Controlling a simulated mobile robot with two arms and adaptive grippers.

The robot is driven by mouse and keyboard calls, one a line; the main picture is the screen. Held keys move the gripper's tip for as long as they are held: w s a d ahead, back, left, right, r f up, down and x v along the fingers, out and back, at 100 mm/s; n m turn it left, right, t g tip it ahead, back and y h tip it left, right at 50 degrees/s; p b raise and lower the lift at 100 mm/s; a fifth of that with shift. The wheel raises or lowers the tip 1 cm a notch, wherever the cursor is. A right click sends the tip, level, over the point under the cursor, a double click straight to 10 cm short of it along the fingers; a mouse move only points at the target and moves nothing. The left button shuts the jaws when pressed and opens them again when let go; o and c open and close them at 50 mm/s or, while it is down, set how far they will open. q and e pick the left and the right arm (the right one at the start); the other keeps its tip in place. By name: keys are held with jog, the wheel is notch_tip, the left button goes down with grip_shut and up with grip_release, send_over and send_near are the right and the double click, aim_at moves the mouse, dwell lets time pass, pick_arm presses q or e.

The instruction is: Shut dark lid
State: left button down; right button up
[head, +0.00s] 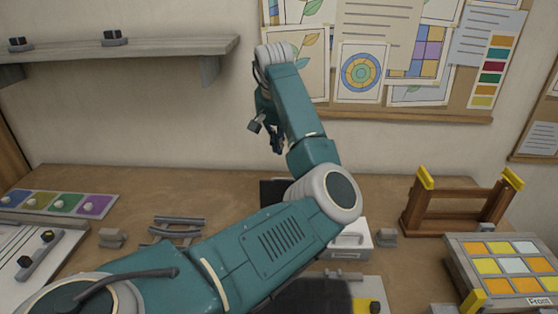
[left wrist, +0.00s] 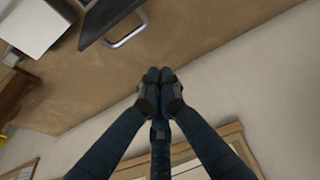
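A dark panel, which looks like the dark lid (head: 272,193), shows as a small patch behind my left arm in the head view; the rest of it is hidden. In the left wrist view the dark lid (left wrist: 97,20) is at the top edge, with a pale metal handle (left wrist: 128,32) on its near side. I cannot tell its exact tilt. My left gripper (head: 265,132) hangs above the back of the table, apart from the lid. In the left wrist view its fingertips (left wrist: 159,75) are together with nothing between them. My right gripper is not in view.
A white box (head: 350,242) with a handle is partly behind my left arm. A wooden rack (head: 455,208) and a tray of coloured squares (head: 510,265) stand at the right. A colour strip (head: 60,203) and grey holders (head: 175,228) lie at the left. The wall is close behind.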

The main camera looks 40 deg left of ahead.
pick_arm(q)
jog(key=p+x, duration=0.3)
jog(key=x, duration=0.6)
jog(key=s+d+p, duration=0.1)
jog(key=s+d+r, duration=0.1)
jog(key=s, duration=0.1)
jog(key=shift+d+p, duration=0.25)
jog(key=shift+p, duration=0.15)
